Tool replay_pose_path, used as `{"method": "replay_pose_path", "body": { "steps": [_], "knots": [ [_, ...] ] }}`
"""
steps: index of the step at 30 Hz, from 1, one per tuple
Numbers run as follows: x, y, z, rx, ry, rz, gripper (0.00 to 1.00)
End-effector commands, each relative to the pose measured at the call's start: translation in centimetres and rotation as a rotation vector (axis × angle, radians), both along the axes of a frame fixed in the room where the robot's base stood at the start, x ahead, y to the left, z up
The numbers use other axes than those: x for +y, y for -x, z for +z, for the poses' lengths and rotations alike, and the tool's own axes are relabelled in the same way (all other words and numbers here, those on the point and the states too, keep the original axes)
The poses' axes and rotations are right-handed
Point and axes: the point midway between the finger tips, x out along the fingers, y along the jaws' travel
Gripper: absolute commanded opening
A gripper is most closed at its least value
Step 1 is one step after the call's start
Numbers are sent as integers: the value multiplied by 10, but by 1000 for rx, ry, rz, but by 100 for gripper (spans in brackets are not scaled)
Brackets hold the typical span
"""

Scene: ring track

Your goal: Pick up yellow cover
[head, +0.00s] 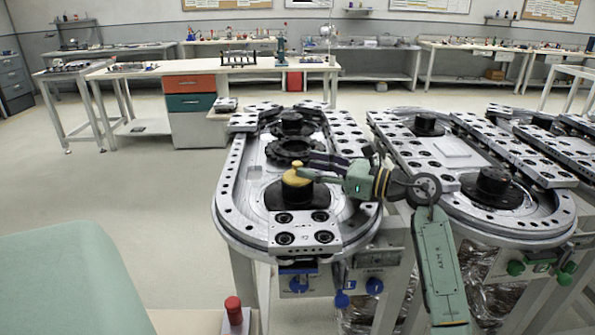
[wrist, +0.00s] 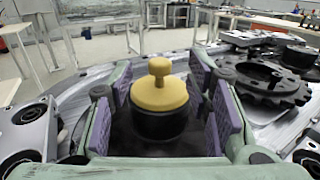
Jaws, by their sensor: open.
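The yellow cover (head: 297,176) is a round cap with a knob on top. It sits on a black hub at the near end of the left ring track (head: 229,190). In the wrist view the yellow cover (wrist: 159,88) stands upright between the purple pads of my gripper (wrist: 165,105). My gripper (head: 318,172) reaches in from the right in the head view, level with the cover. Its jaws are open, one on each side of the cover. I see a gap between pads and cover; the cover's far side is hidden.
A black toothed wheel (head: 295,149) lies on the same track behind the cover, and shows at right in the wrist view (wrist: 262,82). A second track (head: 520,232) stands to the right. A red knob (head: 233,305) is at the front. Open floor lies to the left.

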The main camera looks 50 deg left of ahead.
Motion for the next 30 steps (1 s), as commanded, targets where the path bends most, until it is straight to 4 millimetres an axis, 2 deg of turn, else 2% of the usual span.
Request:
{"method": "replay_pose_path", "body": {
  "steps": [8,15,30],
  "knots": [
    [38,17,2,3,1,4,45],
    [41,18,-1,0,0,1,45],
    [41,18,-1,0,0,1,12]
  ]
}}
